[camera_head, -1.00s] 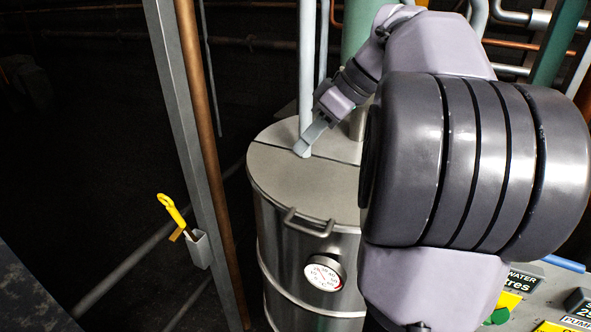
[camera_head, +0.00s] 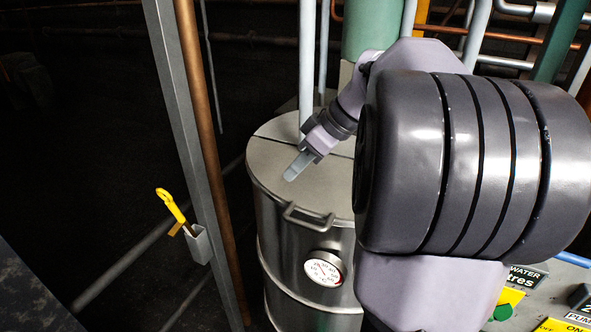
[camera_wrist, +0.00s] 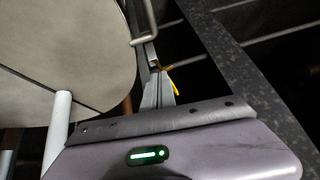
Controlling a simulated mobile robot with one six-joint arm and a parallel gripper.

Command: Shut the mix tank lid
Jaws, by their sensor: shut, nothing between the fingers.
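The mix tank (camera_head: 285,245) is a steel drum with a round dial on its front. Its lid (camera_head: 268,165) lies flat across the top, with a dark seam running behind the front section. The lid's bar handle (camera_head: 307,218) is at the front rim. My gripper (camera_head: 291,176) is shut and empty, over the front section behind the handle; whether it touches the lid I cannot tell. In the wrist view the lid (camera_wrist: 60,50) fills the upper left, with its handle (camera_wrist: 150,22) at its right edge. My arm hides the tank's right side.
A pale vertical pipe (camera_head: 307,60) stands at the lid's back. A grey post (camera_head: 180,120) and copper pipe (camera_head: 200,120) rise left of the tank. A yellow hooked tool (camera_head: 170,205) sits in a holder on the post. A labelled panel (camera_head: 525,280) is at lower right.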

